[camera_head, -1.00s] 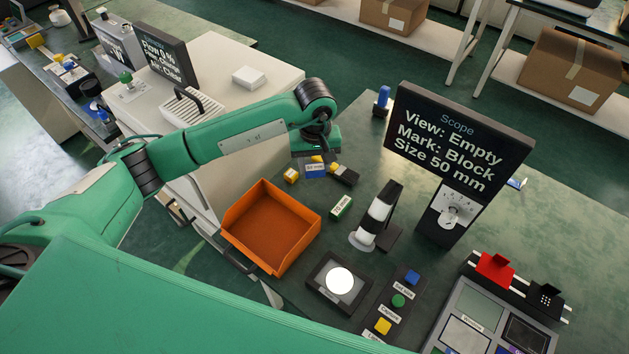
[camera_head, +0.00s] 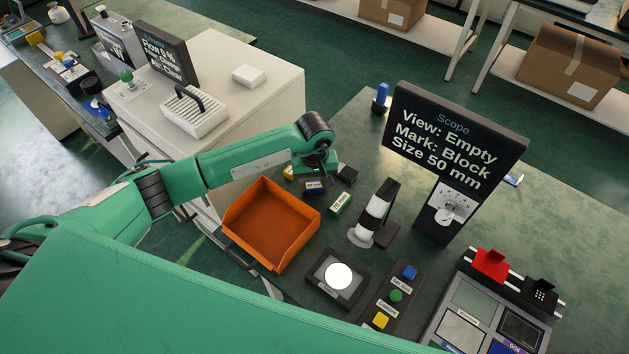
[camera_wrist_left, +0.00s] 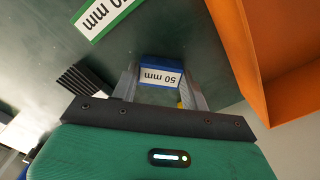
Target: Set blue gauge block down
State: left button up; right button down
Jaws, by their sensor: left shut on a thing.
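The blue gauge block (camera_head: 313,187), with a white "50 mm" label, is held between the fingers of my left gripper (camera_head: 316,172). The left wrist view shows the blue block (camera_wrist_left: 161,65) between the two grey fingers (camera_wrist_left: 159,84), its label facing the camera. The block is low, close to the dark green bench top (camera_head: 420,285); whether it touches the bench I cannot tell. My right gripper is not in view.
A green gauge block (camera_head: 341,203) lies just right of the blue one. A black block (camera_head: 347,174) and a yellow one (camera_head: 288,173) are close by. An orange bin (camera_head: 268,265) is in front; the scope (camera_head: 374,212) stands right.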

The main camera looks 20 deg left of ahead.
pick_arm(q)
jog(key=o, duration=0.8)
jog(key=shift+f, duration=0.1)
jog(key=o, duration=0.3)
jog(key=shift+o, duration=0.4)
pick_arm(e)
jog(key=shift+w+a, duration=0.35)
